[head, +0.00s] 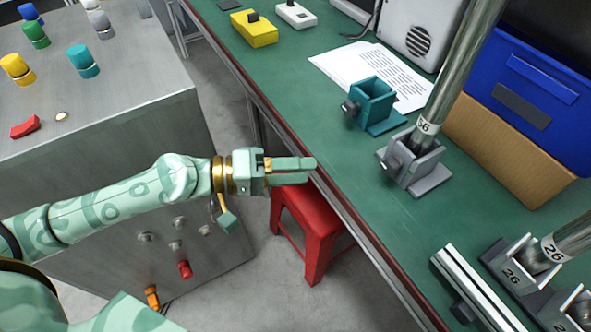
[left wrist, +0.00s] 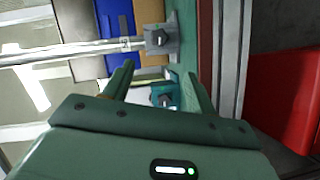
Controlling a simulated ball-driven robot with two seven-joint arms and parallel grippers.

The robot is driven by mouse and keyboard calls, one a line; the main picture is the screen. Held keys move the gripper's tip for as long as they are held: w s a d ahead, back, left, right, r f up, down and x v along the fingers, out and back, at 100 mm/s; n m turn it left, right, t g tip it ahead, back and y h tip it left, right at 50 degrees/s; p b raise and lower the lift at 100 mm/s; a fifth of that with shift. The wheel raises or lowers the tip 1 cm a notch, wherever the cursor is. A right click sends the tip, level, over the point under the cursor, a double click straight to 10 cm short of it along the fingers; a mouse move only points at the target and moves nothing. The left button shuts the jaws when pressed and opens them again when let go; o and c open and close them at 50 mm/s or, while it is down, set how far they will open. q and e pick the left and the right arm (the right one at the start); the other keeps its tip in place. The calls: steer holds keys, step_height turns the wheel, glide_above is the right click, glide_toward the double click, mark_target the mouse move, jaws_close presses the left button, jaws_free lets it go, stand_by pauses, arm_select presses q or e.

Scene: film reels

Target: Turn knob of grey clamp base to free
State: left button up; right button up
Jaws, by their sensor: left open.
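The grey clamp base (head: 425,178) stands on the green bench, with a metal pole (head: 455,75) rising tilted out of it. Its dark knob (head: 392,163) is on the side facing my left arm. In the left wrist view the grey clamp base (left wrist: 173,39) appears beyond the fingers, with the pole (left wrist: 70,51) running left from it. My left gripper (head: 314,170) is open and empty, over the bench's near edge, left of the grey base and apart from it. Its fingers also show in the left wrist view (left wrist: 162,71). My right gripper is not in view.
A teal clamp base (head: 376,103) with its own knob stands behind the grey one, near printed papers (head: 335,72). More clamps (head: 520,270) with a pole are at lower right. A blue crate (head: 535,90) and cardboard box (head: 500,150) stand behind. A red stool (head: 318,222) is below.

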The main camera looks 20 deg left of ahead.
arm_select(q)
step_height(320, 180, up, 4)
steer(key=s+d+f+p, duration=0.1)
steer(key=s+p, duration=0.1)
steer(key=p, duration=0.2)
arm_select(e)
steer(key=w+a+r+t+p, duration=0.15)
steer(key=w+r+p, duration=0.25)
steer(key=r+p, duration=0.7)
arm_select(q)
steer(key=m+t+y+b, duration=0.1)
steer(key=m+t+y, duration=0.2)
steer(key=m+t, duration=0.45)
glide_toward(386, 169)
steer(key=shift+m+g, duration=0.95)
steer(key=b+x, duration=0.2)
steer(key=x, duration=0.1)
steer(key=r+b+x, duration=0.1)
steer(key=b+x, duration=0.1)
steer(key=x, duration=0.1)
steer(key=shift+w+r, duration=0.1)
steer(key=shift+w, duration=0.35)
steer(key=shift+w+d+r, duration=0.1)
steer(key=shift+w+d, duration=0.35)
steer(key=shift+w, duration=0.1)
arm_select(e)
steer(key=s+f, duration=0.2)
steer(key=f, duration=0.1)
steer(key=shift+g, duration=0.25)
